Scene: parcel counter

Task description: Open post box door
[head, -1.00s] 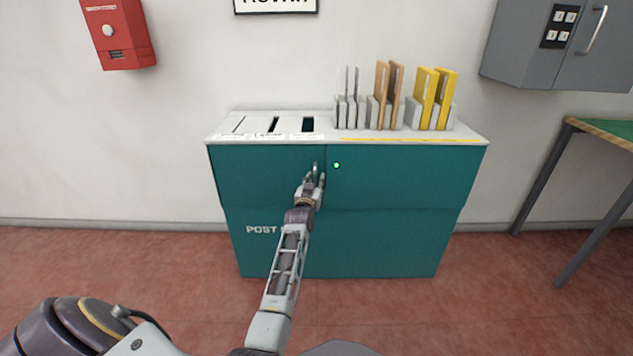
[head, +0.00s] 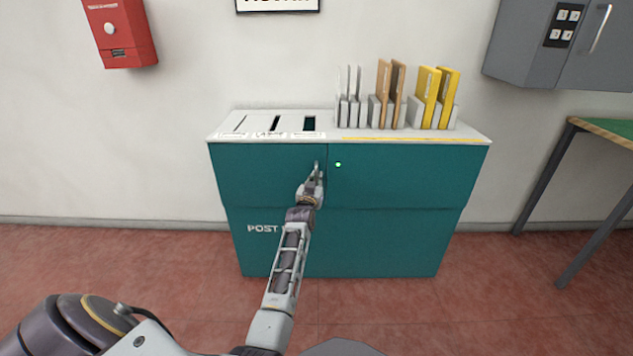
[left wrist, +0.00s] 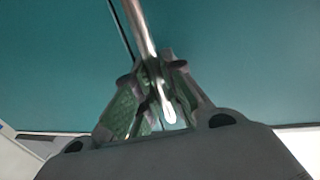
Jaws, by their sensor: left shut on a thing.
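The teal post box (head: 390,180) stands against the wall with a white top. Its left door (head: 262,180) meets the right panel at a vertical seam and looks closed. A thin metal handle (head: 317,165) stands upright on the door just left of that seam. My left gripper (head: 315,174) is at the handle. In the left wrist view the gripper (left wrist: 155,95) has its fingers shut around the metal bar of the handle (left wrist: 142,35), with teal panel and the dark seam behind. The gripper covers the handle's lower part in the head view. My right gripper is not in view.
The white top (head: 232,132) carries slots and dividers holding brown (head: 390,95) and yellow envelopes (head: 437,98). A green-topped table (head: 610,130) stands at the right. A grey cabinet (head: 520,50) and red box (head: 122,35) hang on the wall. The red floor in front is clear.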

